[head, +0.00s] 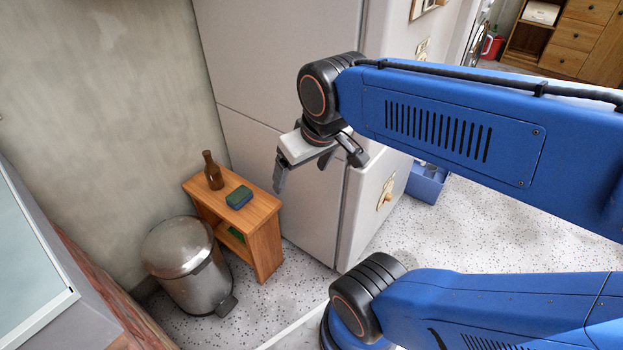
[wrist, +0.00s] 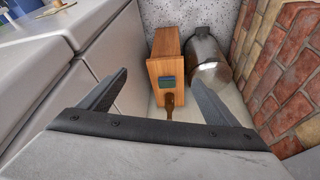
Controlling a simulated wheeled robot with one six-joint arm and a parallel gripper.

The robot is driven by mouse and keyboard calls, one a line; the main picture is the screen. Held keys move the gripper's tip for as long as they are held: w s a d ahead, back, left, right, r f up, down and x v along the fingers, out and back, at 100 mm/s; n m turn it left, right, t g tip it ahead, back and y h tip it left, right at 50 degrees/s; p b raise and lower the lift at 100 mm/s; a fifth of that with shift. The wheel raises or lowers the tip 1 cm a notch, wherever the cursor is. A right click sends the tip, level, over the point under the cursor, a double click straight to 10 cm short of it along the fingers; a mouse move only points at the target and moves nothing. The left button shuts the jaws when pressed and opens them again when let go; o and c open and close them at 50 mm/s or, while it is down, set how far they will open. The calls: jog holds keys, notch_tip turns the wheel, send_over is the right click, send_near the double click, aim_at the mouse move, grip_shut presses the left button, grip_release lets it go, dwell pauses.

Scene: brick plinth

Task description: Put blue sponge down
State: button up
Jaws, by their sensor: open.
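The blue sponge (head: 239,197), with a green side, lies flat on top of a small wooden shelf unit (head: 262,215). In the wrist view the sponge (wrist: 167,82) shows on the shelf top between my fingers but well beyond them. My gripper (head: 312,170) is open and empty. It hangs above and to the right of the shelf in the head view, apart from the sponge.
A brown bottle (head: 212,170) stands behind the sponge on the shelf top. A metal pedal bin (head: 187,262) stands left of the shelf. A tall white fridge (head: 270,130) stands close on the right. A green item (head: 236,234) sits inside the shelf. A blue crate (head: 426,183) is on the floor.

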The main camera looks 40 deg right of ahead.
jog(key=shift+s+d+f, duration=0.15)
jog(key=shift+s, duration=1.3)
dwell(0.3)
